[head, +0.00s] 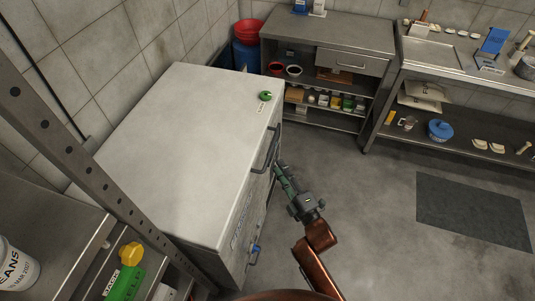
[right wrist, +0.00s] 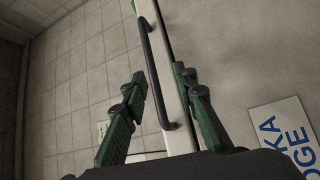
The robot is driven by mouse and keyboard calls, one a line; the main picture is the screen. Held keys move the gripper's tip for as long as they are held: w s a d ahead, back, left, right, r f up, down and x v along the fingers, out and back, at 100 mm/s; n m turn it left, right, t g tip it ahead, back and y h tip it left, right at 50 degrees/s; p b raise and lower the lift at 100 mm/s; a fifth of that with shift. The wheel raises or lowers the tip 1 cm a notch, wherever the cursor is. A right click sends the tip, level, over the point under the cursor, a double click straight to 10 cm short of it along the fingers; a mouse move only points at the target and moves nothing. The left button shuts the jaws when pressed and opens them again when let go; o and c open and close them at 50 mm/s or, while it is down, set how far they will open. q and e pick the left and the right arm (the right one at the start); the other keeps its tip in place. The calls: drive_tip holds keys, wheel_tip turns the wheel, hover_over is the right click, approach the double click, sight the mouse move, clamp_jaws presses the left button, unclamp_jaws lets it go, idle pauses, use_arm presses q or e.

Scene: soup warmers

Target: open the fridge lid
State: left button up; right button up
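My left gripper is not in view.
A lower latch (head: 255,252) with a blue part is on the fridge front. A metal rack post (head: 75,155) crosses the left side. Steel counters (head: 340,35) stand at the back.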

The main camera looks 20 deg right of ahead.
sight(271, 151)
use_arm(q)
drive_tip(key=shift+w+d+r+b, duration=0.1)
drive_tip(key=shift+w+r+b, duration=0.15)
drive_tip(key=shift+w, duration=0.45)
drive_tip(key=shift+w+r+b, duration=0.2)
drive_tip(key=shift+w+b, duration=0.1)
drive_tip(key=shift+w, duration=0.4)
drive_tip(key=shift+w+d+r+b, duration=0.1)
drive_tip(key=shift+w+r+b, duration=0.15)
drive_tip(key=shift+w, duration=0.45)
use_arm(e)
drive_tip(key=shift+r+x, duration=0.25)
drive_tip(key=shift+x, duration=1.05)
drive_tip(key=shift+r+x, duration=0.25)
drive_tip(key=shift+x, duration=1.05)
drive_tip(key=shift+r+x, duration=0.25)
drive_tip(key=shift+x, duration=1.05)
drive_tip(key=shift+s+a, duration=0.1)
drive_tip(key=shift+c, duration=0.3)
clamp_jaws()
